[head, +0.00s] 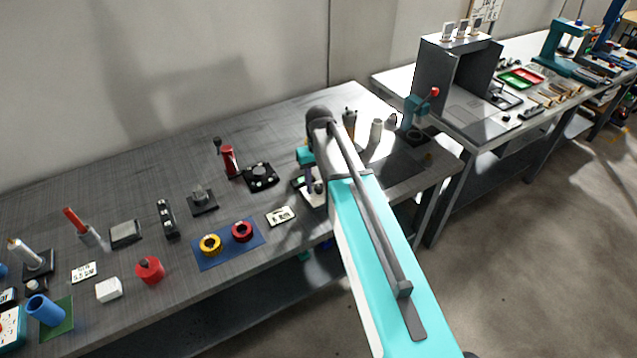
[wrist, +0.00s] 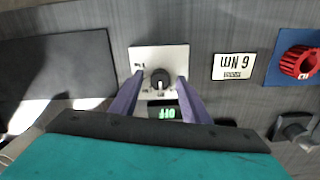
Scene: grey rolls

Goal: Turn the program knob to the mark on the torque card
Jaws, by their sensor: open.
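The program knob (wrist: 160,80) is black and round with a light pointer line, on a white panel (wrist: 174,55) with small marks. A small display (wrist: 163,112) with green characters, apparently OFF, sits on the panel's near side. My gripper (wrist: 160,77) is open, with one purple finger on each side of the knob; I cannot tell if either touches it. In the head view, my gripper (head: 311,182) is over the panel and hides much of it. The torque card (wrist: 233,66) reads 6 Nm, upside down in the wrist view. The card also shows in the head view (head: 281,216).
A blue mat (head: 229,259) with a yellow and a red ring lies left of the card. A black plate with knobs (head: 261,176) stands behind it. A dark mat (wrist: 62,65) lies left of the panel in the wrist view. Bare table surrounds the card.

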